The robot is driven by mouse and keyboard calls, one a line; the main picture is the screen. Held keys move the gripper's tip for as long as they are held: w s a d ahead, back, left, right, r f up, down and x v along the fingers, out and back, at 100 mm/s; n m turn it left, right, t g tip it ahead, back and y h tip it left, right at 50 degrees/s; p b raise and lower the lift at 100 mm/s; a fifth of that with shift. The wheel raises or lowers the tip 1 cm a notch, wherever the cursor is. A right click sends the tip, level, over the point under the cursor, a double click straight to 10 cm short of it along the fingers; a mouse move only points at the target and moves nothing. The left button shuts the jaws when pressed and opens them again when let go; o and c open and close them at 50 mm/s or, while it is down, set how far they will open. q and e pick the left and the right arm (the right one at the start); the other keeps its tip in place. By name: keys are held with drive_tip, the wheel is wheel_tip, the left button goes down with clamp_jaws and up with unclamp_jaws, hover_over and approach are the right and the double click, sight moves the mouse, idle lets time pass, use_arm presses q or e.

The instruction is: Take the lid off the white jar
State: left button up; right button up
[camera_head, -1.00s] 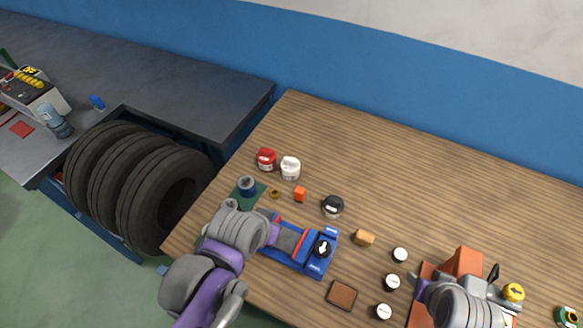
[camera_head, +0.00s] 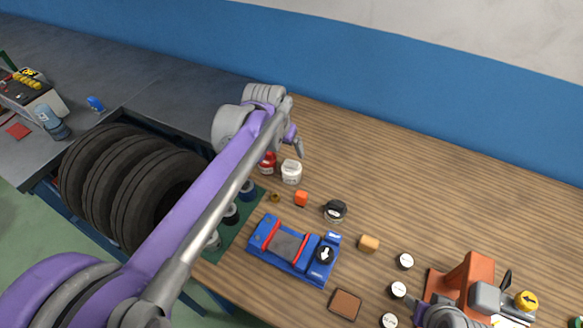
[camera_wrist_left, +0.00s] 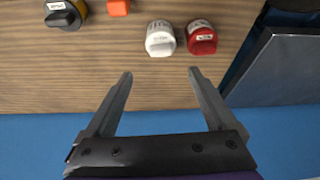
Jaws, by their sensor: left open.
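The white jar (camera_head: 291,172) with its white lid stands upright on the wooden table, right beside a red jar (camera_head: 268,162). In the left wrist view the white jar (camera_wrist_left: 160,39) is at the top middle, with the red jar (camera_wrist_left: 201,38) to its right. My left gripper (camera_head: 297,146) reaches over the table's far left part, behind the jars. In the left wrist view its two fingers (camera_wrist_left: 157,75) are spread and empty, and the white jar lies beyond their tips, apart from them. My right gripper (camera_head: 445,316) is only partly seen at the bottom edge; its fingers do not show clearly.
A blue clamp-like fixture (camera_head: 295,250) lies in front. A dark bench (camera_head: 150,75) adjoins on the left, with tyres (camera_head: 120,180) below. The table behind the jars is clear up to the blue wall.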

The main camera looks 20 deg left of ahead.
sight(292, 162)
use_arm(q)
drive_tip(key=x, duration=0.5)
drive_tip(key=shift+x, duration=2.75)
drive_tip(key=shift+w, duration=0.1)
drive_tip(key=shift+r, duration=0.1)
drive_tip(key=shift+c, duration=0.2)
